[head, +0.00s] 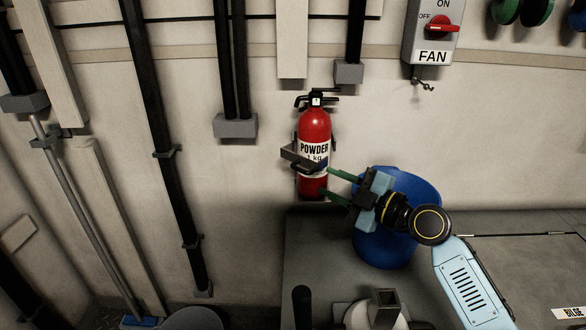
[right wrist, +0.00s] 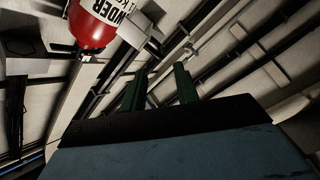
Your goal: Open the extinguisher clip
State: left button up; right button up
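The red fire extinguisher (head: 314,125) with a white POWDER label hangs upright on the wall in the head view. The dark extinguisher clip (head: 300,160) crosses its lower body, with a grey part sticking out to the left. I cannot tell whether its latch is shut. My right gripper (head: 327,182) is open, its two green fingers pointing left at the extinguisher's lower right side. No object shows between the fingers in the right wrist view (right wrist: 160,72). My left gripper is not in view.
A blue bin (head: 405,245) stands behind and below my right gripper. A grey surface (head: 320,255) spreads at the lower right. A FAN switch box (head: 432,30) is on the wall at upper right. Black pipes (head: 165,165) run down the wall on the left.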

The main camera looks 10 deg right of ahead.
aim_at(295, 169)
jog(key=x, duration=1.1)
jog(key=shift+s+f, duration=0.1)
jog(key=shift+f, duration=0.05)
grip_shut()
